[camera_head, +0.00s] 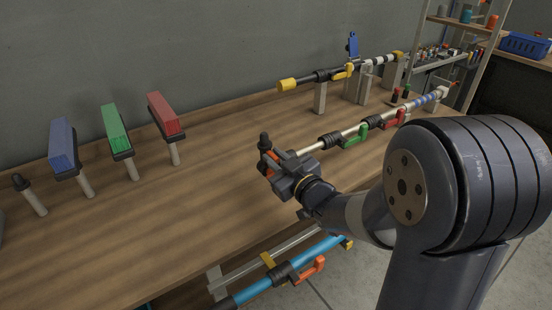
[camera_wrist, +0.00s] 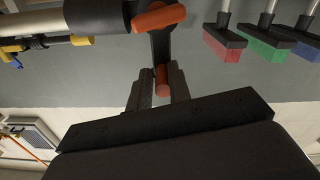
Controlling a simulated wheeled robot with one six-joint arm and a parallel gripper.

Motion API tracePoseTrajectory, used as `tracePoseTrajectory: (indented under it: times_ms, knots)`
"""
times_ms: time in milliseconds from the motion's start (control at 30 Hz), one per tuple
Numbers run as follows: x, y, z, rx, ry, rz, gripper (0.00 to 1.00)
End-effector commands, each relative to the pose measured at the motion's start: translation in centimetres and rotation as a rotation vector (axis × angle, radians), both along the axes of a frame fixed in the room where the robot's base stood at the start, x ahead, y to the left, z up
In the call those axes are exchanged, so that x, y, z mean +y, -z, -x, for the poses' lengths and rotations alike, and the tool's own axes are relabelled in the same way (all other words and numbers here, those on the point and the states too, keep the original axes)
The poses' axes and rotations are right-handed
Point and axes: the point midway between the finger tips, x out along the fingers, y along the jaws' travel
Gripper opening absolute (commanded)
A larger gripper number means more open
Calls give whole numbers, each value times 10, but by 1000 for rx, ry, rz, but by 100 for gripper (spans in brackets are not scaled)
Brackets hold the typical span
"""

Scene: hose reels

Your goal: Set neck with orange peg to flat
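The orange peg (camera_wrist: 162,82) shows in the wrist view between the two fingers of my gripper (camera_wrist: 160,88), its round end toward the camera. The fingers sit close along both sides of it and appear shut on it. The peg is on a dark neck (camera_wrist: 160,46), which has a larger orange piece (camera_wrist: 158,18) at its other end. In the head view my gripper (camera_head: 275,168) is at the near end of the middle pole (camera_head: 312,147). A black knob (camera_head: 264,141) stands up there. My gripper hides much of the neck, so its exact angle is unclear.
Blue (camera_head: 62,146), green (camera_head: 115,128) and red (camera_head: 162,113) brush-like heads stand on posts at the left. A yellow-tipped pole (camera_head: 318,76) lies behind, on supports. A blue pole (camera_head: 322,249) runs below the front edge. The bench (camera_head: 190,240) is clear at left front.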

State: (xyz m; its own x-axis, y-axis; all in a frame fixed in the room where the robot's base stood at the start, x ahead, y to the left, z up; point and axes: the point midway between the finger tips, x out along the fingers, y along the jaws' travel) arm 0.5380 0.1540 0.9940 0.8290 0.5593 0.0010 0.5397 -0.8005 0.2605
Motion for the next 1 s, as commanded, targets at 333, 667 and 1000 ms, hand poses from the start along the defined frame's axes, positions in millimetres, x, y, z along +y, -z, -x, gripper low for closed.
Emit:
tracePoseTrajectory:
  times_ms: [333, 667, 1000]
  knots:
    - [0, 1, 0, 2, 0, 1, 0]
    - [1, 3, 1, -9, -1, 18, 0]
    - [11, 8, 7, -116, -2, 168, 0]
